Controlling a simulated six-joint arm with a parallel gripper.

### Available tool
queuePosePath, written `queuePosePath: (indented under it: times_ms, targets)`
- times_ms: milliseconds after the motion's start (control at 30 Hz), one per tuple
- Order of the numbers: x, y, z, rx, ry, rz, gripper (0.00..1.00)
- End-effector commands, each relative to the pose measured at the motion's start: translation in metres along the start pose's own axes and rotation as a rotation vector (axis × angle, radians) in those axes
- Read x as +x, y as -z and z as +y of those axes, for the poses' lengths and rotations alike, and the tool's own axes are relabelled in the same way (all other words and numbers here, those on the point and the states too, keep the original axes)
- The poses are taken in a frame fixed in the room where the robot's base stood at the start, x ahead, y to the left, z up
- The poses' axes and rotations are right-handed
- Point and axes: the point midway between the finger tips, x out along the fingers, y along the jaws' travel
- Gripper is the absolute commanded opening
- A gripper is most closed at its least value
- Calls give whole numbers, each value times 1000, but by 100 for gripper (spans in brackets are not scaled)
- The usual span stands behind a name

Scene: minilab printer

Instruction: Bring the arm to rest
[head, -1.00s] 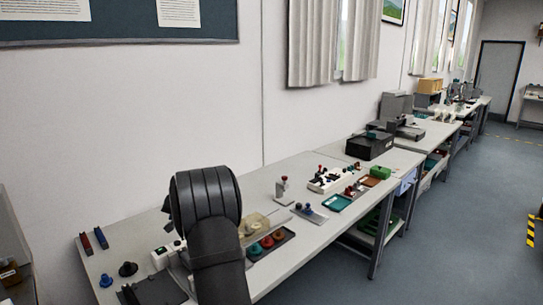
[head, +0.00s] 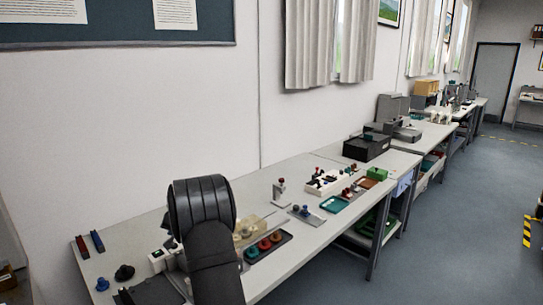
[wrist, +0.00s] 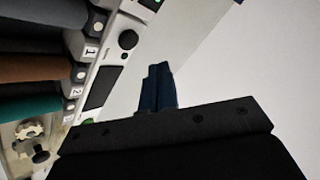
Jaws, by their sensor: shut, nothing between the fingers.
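My arm (head: 203,215), dark grey, stands bent in front of the long bench in the head view. My gripper's fingertips cannot be made out there. In the wrist view my gripper (wrist: 157,86) shows as dark blue fingers closed together with nothing between them. The fingers point at a pale, blank area. To their left is a light grey panel (wrist: 117,62) with labels 1 and 2, a black knob and a dark rectangle. I cannot tell whether the fingers are clear of the panel.
Farther along are a teal tray (head: 333,204) and a black box (head: 366,147). Open floor (head: 450,220) lies right.

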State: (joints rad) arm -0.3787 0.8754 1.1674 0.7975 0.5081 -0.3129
Motion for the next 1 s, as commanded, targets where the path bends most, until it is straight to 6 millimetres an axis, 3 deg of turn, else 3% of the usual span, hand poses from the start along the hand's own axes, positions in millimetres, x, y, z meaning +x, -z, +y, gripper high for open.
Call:
queuePosePath:
  times_ms: [33,267,1000]
  targets:
    - [-12,11,-10,-5,4,9,0]
    - [-44,33,-33,-1,2,5,0]
    - [-102,18,-91,260,-123,-124,0]
